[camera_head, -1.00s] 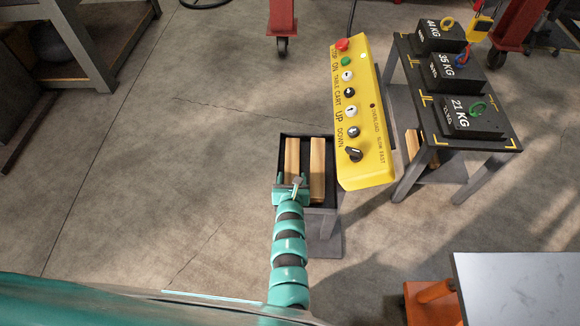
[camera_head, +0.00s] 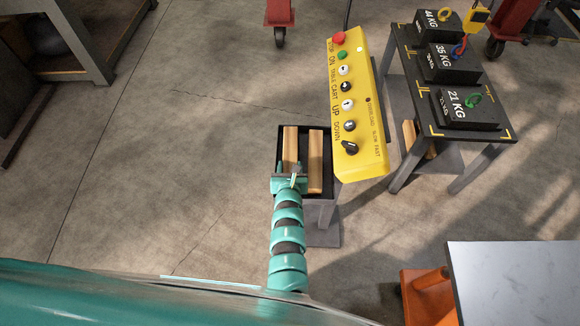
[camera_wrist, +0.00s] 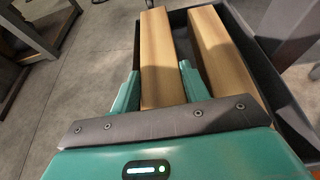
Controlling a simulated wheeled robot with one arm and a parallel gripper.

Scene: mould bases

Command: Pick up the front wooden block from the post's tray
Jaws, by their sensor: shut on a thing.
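Two long wooden blocks lie side by side in the post's dark tray (camera_head: 326,132). My gripper (camera_wrist: 158,85) is shut on the left block (camera_wrist: 160,50), with one teal finger against each long side in the wrist view. That block also shows in the head view (camera_head: 290,150), its near end hidden by my gripper (camera_head: 290,182). The right block (camera_head: 315,160) lies in the tray just right of my gripper; it also shows in the wrist view (camera_wrist: 222,52). I cannot tell whether the held block still touches the tray floor.
A yellow control panel (camera_head: 360,110) stands right of the tray, close to it. A black table (camera_head: 425,110) with several labelled weights stands farther right. A grey-topped table (camera_head: 515,280) is at the lower right.

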